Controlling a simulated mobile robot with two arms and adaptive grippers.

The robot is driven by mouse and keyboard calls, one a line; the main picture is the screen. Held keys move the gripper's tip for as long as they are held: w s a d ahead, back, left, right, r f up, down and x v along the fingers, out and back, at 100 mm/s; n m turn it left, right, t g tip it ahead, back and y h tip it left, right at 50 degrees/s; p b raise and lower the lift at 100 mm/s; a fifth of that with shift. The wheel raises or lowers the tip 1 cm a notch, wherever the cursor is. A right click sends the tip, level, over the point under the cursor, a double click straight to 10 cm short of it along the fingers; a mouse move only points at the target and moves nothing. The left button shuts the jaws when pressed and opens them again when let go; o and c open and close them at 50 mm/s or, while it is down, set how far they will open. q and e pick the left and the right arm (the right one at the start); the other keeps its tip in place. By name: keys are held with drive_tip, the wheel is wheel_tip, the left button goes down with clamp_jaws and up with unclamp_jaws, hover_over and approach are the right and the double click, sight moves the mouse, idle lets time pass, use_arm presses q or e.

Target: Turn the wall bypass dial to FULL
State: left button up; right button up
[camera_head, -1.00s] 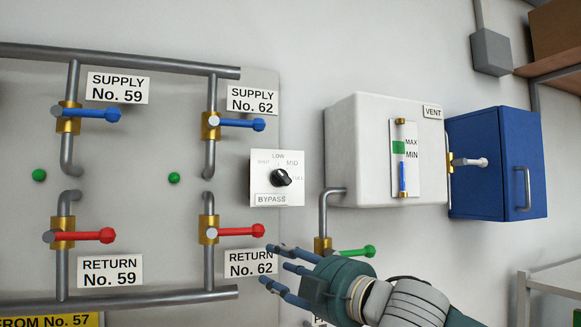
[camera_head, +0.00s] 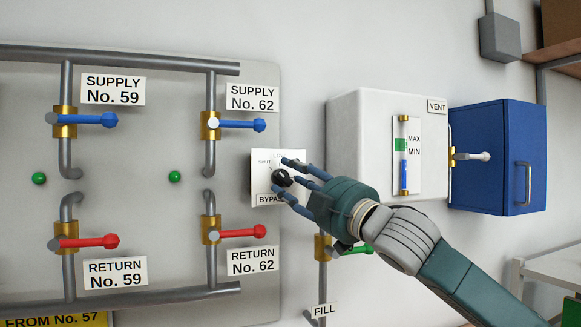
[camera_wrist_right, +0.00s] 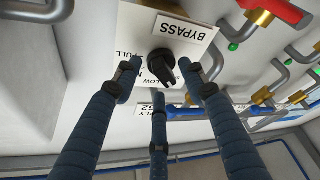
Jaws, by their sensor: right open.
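The bypass dial is a black knob (camera_head: 281,177) on a white plate (camera_head: 263,188) labelled BYPASS on the wall. SHUT and LOW show on the plate in the head view; my fingers cover the other marks. My right gripper (camera_head: 288,176) is open, with its blue fingers spread around the knob. In the right wrist view the knob (camera_wrist_right: 162,64) lies between the fingertips (camera_wrist_right: 162,78), with gaps visible beside it, so it is not clasped. FULL and LOW are partly readable there. I cannot tell exactly which mark the knob points to. My left gripper is not in view.
A white tank (camera_head: 365,130) with a gauge juts from the wall right of the dial, beside a blue cabinet (camera_head: 495,155). A green-handled valve (camera_head: 355,249) sits below my right wrist. Pipes with the red No. 62 return handle (camera_head: 240,232) are left of the dial.

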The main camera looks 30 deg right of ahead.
drive_tip(key=shift+w, duration=0.4)
drive_tip(key=shift+s+r, duration=0.1)
drive_tip(key=shift+s, duration=0.05)
drive_tip(key=c, duration=1)
drive_tip(key=shift+d, duration=0.1)
clamp_jaws()
